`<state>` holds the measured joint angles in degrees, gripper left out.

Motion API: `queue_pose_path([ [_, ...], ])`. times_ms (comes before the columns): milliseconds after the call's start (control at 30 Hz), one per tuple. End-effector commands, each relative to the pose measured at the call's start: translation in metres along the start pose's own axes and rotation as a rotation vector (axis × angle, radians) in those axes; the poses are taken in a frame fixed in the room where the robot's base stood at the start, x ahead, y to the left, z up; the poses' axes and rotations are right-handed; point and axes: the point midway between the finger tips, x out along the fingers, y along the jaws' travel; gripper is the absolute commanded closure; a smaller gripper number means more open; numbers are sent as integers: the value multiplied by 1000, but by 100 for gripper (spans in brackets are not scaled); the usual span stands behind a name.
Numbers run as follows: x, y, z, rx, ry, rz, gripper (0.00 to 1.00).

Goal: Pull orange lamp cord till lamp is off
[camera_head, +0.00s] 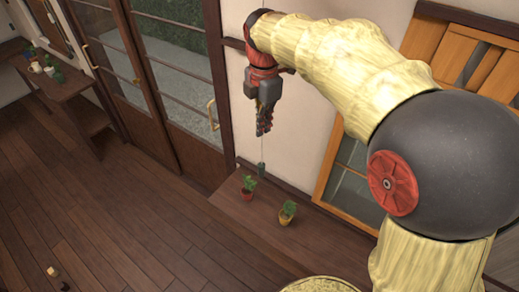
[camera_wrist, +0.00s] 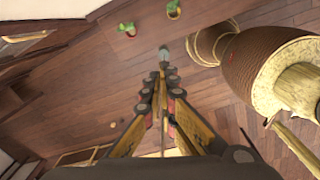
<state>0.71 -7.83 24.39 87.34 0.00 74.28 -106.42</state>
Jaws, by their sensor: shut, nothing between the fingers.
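A thin pale cord (camera_head: 262,148) hangs straight down below my gripper (camera_head: 263,132) in the head view. A small dark grey-green pull (camera_head: 261,169) is at its lower end, just above a wooden ledge. In the wrist view the pull (camera_wrist: 165,53) shows just beyond the fingertips of my gripper (camera_wrist: 162,69). The fingers are shut and lie in line with the cord. I cannot tell which side of the fingers the cord passes. No lamp shows in either view, and I see no orange on the cord.
Two potted plants, a red pot (camera_head: 247,192) and a yellow pot (camera_head: 287,214), stand on the wooden ledge (camera_head: 235,213) below my gripper. A sliding glass door (camera_head: 180,65) is to the left. Open wooden floor (camera_head: 90,210) lies at the lower left.

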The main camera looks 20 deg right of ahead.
Motion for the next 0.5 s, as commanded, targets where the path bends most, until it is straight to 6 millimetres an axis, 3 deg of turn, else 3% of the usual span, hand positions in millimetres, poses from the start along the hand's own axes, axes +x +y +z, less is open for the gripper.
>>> queue_pose_path([
  [200, -4, -7, -2, -259, 11, -26, 100],
  [500, -3, -8, -2, -358, 15, -29, 100],
])
